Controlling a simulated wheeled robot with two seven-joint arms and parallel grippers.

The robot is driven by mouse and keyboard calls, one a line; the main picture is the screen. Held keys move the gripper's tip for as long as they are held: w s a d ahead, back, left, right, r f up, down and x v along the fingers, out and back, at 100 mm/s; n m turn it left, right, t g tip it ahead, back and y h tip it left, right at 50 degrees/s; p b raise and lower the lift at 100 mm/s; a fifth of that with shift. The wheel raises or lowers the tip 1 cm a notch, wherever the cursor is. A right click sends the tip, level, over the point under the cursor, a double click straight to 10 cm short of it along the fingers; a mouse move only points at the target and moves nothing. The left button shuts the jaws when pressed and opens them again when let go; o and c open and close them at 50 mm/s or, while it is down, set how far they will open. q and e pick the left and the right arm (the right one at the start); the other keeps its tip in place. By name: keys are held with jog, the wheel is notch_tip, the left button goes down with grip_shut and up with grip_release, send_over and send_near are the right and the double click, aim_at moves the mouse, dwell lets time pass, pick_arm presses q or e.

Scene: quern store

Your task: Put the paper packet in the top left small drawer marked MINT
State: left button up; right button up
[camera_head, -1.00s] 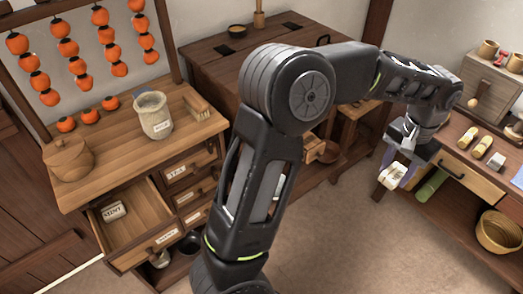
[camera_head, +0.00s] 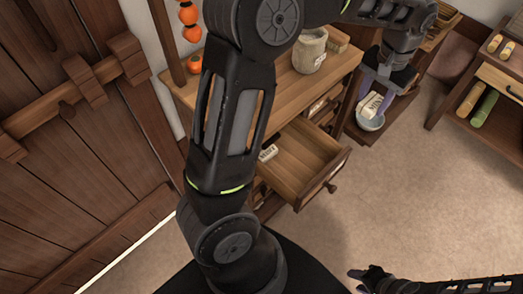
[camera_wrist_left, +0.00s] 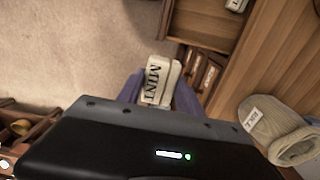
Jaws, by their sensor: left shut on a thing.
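My left gripper (camera_head: 376,97) is shut on the paper packet (camera_head: 371,104), a small pale packet. In the left wrist view the packet (camera_wrist_left: 158,83) shows the word MINT, between the fingers. The gripper holds it in the air, to the right of the open drawer (camera_head: 305,160) of the wooden cabinet. That drawer is pulled out, and a small pale labelled item (camera_head: 268,153) lies inside at its left. My arm hides part of the cabinet and the drawer's left side. My right gripper (camera_head: 366,278) is low at the lower right; its fingers are unclear.
A pale sack (camera_head: 310,50) stands on the cabinet top (camera_head: 285,88). A wooden door (camera_head: 85,130) fills the left. A bench (camera_head: 500,82) stands at the right. The floor (camera_head: 410,185) between is clear.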

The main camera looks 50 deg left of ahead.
pick_arm(q)
jog(key=shift+w, duration=0.1)
jog(key=shift+f, duration=0.15)
jog(key=shift+f+m, duration=0.3)
jog(key=shift+m, duration=0.1)
notch_tip(320, 180, down, 11)
jog(key=w+m+b, duration=0.2)
jog(key=m+b, duration=0.4)
jog(key=m, duration=1.1)
jog(key=shift+w, duration=0.35)
jog(key=shift+s, duration=0.1)
jog(key=s+a+p, duration=0.2)
jog(key=s+a, duration=0.9)
jog(key=s, duration=0.1)
